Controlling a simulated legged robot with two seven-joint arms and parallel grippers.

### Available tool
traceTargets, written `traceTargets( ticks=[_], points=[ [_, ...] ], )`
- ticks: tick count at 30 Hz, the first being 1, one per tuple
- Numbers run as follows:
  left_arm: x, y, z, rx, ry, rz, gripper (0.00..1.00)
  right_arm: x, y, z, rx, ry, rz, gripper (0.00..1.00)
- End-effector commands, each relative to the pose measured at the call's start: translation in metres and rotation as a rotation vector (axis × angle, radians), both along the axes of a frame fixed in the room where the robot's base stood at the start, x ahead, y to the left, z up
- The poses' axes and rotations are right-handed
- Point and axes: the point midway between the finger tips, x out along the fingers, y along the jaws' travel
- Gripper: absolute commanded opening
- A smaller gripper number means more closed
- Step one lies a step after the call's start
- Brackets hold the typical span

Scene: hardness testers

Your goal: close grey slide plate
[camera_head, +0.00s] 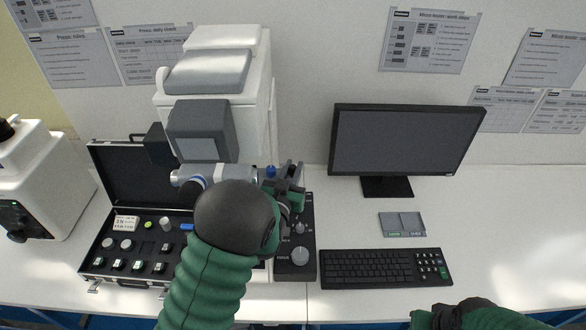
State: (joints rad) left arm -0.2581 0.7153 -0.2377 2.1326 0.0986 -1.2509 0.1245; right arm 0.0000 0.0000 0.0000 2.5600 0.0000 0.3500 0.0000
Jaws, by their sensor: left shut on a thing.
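My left arm reaches up from the bottom to the white tester (215,65) and hides much of its front. My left gripper (288,187) is at the tester's right side, above the black control panel, and is shut on a small grey part there. I cannot make out clearly whether this part is the grey slide plate, as the hand covers it. My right gripper (432,316) is at the bottom edge, dark and partly cut off. Its fingers do not show clearly.
A black control panel (299,258) with knobs stands below the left hand. An open black case (120,180) lies left. The far right table is clear.

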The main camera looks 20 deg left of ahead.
Motion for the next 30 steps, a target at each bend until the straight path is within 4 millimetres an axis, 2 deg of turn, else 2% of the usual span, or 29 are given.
traceTargets(
  ticks=[4,12,21,22,24,26,30],
  points=[
    [-0.001,0.004,-0.001,0.000,-0.001,0.002,0.00,0.000,0.000,-0.002,0.000,0.000,0.000,0.00],
    [-0.012,0.042,-0.001,0.001,-0.002,0.004,0.00,0.000,0.000,-0.014,0.000,0.000,0.000,0.00],
    [-0.013,0.046,0.000,0.002,0.000,0.005,0.00,0.000,0.000,-0.013,0.000,0.000,0.000,0.00],
    [-0.013,0.046,0.000,0.002,0.000,0.006,0.22,0.000,0.000,-0.013,0.000,0.000,0.000,0.00],
    [-0.013,0.045,0.000,0.001,0.000,0.005,0.31,0.000,0.000,-0.013,0.000,0.000,0.000,0.00],
    [-0.013,0.045,0.000,0.001,0.000,0.004,0.39,0.000,0.000,-0.013,0.000,0.000,0.000,0.00],
    [-0.012,0.044,0.000,0.001,0.000,0.002,0.40,0.000,0.000,-0.013,0.000,0.000,0.000,0.00]
  ],
)
